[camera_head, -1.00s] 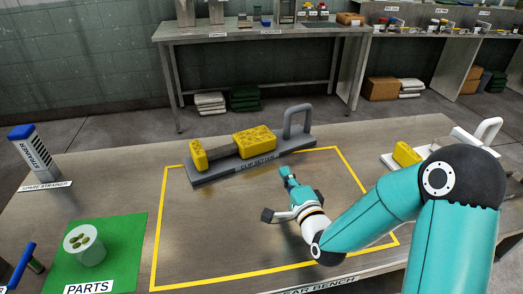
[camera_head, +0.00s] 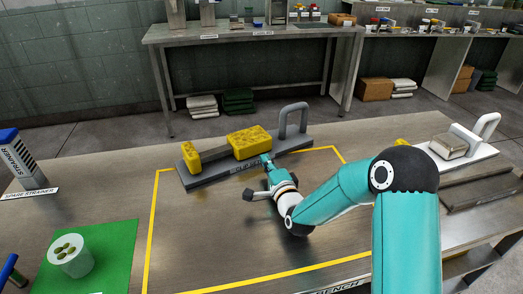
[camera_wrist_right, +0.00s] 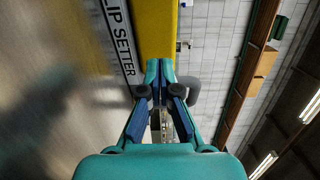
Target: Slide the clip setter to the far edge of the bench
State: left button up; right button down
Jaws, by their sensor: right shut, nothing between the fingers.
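The clip setter (camera_head: 202,180) is a long grey base with a grey loop handle at its right end and yellow blocks on top. It lies at the far side of the bench (camera_head: 215,225), across the far line of a yellow tape outline. My right gripper (camera_head: 266,160) is shut and empty, its fingertips at the near face of the clip setter, right of its label. In the right wrist view, the shut fingertips (camera_wrist_right: 160,67) are by the yellow block (camera_wrist_right: 157,28) and the label; whether they touch is unclear.
A green parts mat (camera_head: 110,255) with a white cup (camera_head: 70,262) of small pieces is at near left. A strainer (camera_head: 22,160) stands at far left. A white-based device with a handle (camera_head: 484,128) is at right. The taped area is mostly clear.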

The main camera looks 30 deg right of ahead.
aim_at(258, 148)
jog(key=shift+w+d+p, duration=0.15)
jog(key=shift+w+p, duration=0.05)
jog(key=shift+w, duration=0.9)
jog(key=shift+w+d+p, duration=0.1)
jog(key=shift+w+p, duration=0.1)
jog(key=shift+w, duration=0.85)
jog(key=shift+w+f+b, duration=0.15)
jog(key=shift+b, duration=0.2)
jog(key=w+b, duration=0.2)
jog(key=b, duration=0.1)
jog(key=w+b, duration=0.1)
jog(key=w, duration=0.1)
jog(key=shift+d+f, duration=0.15)
jog(key=shift+d, duration=0.1)
jog(key=shift+w+r+b, duration=0.25)
jog(key=shift+w+b, duration=0.1)
